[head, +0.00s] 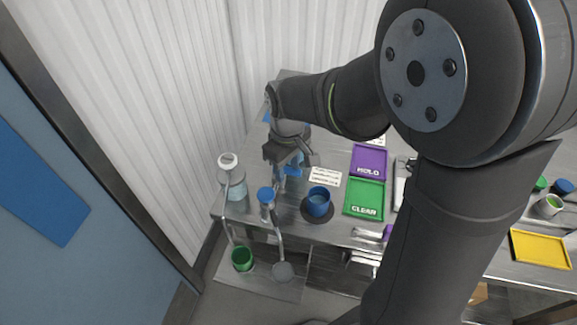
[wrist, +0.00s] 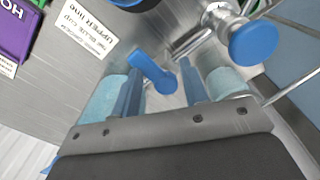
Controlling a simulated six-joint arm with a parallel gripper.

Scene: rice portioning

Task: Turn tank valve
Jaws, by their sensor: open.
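My gripper (head: 290,155) points down over the left part of the metal table in the head view. In the wrist view, my gripper (wrist: 161,68) is open, with its two blue fingers apart. A blue valve lever (wrist: 153,73) lies between the fingers, nearer the left one. I cannot tell whether it touches a finger. Pale blue clear tank parts show outside both fingers. In the head view, my gripper and arm hide most of this tank; some blue (head: 292,168) shows below the gripper.
A round blue knob (wrist: 254,43) on a metal fitting is right of the fingers. A blue cup (head: 318,203) stands on a dark round mat, near a white label card (head: 325,177). Green (head: 364,199) and purple (head: 369,161) trays lie right. A clear vessel (head: 232,182) stands left.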

